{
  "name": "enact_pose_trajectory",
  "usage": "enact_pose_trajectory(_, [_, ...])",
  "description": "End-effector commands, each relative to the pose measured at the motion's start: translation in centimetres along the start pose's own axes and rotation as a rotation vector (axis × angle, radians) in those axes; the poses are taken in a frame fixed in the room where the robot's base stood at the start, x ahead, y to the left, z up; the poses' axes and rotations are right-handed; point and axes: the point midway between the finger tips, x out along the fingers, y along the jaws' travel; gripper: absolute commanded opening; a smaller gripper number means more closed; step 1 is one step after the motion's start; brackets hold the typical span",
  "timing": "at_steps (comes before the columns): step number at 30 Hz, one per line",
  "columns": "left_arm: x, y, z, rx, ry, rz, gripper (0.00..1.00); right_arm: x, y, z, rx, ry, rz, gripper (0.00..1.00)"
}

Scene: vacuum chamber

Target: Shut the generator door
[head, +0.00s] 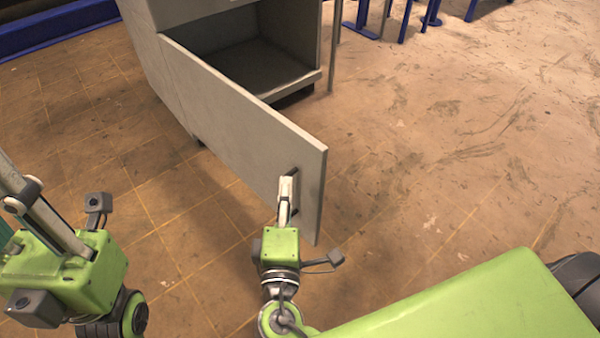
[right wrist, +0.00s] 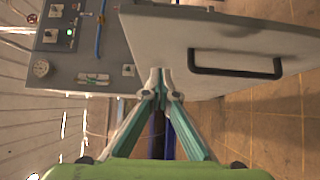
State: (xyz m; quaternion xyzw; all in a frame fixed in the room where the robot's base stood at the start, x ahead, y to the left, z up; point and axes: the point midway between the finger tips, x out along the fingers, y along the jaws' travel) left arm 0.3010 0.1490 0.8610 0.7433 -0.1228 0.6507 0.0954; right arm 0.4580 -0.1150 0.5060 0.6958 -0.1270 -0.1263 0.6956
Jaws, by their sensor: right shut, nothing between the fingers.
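The generator door (head: 235,125) is a flat grey panel standing wide open from the grey cabinet, hinged at its far left end. Its black handle (head: 295,204) is near the free end, on the face toward me. My right gripper (head: 287,182) is shut and empty in front of that face, partly covering the handle. In the right wrist view the fingertips (right wrist: 159,81) meet over the door panel (right wrist: 215,35), to the left of the handle (right wrist: 235,71); touching cannot be told. My left gripper (head: 18,190) is at the left edge, its fingertips unclear.
The generator cabinet's opening (head: 250,65) is dark and looks empty. A control panel with a gauge (right wrist: 41,68) and switches shows in the right wrist view. Blue metal legs (head: 365,20) stand behind. The tiled floor right of the door is clear.

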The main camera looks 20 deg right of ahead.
Motion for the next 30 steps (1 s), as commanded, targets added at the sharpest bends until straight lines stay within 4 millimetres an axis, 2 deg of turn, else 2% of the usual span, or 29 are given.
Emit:
enact_pose_trajectory(3, [0.0,0.0,0.1,0.002,0.012,0.005,0.21,2.5,0.0,0.0,0.004,-0.001,0.003,0.00])
enact_pose_trajectory(9, [0.3,0.1,0.0,0.004,0.027,0.011,0.21,4.3,-0.1,2.1,-0.001,0.000,0.000,0.00])
enact_pose_trajectory(26, [0.7,0.1,0.0,0.004,0.036,0.014,0.21,5.0,0.0,2.9,-0.001,0.003,-0.001,0.00])
enact_pose_trajectory(30, [0.9,0.1,-0.1,0.004,0.039,0.014,0.21,5.6,0.1,3.6,-0.003,0.014,0.000,0.00])
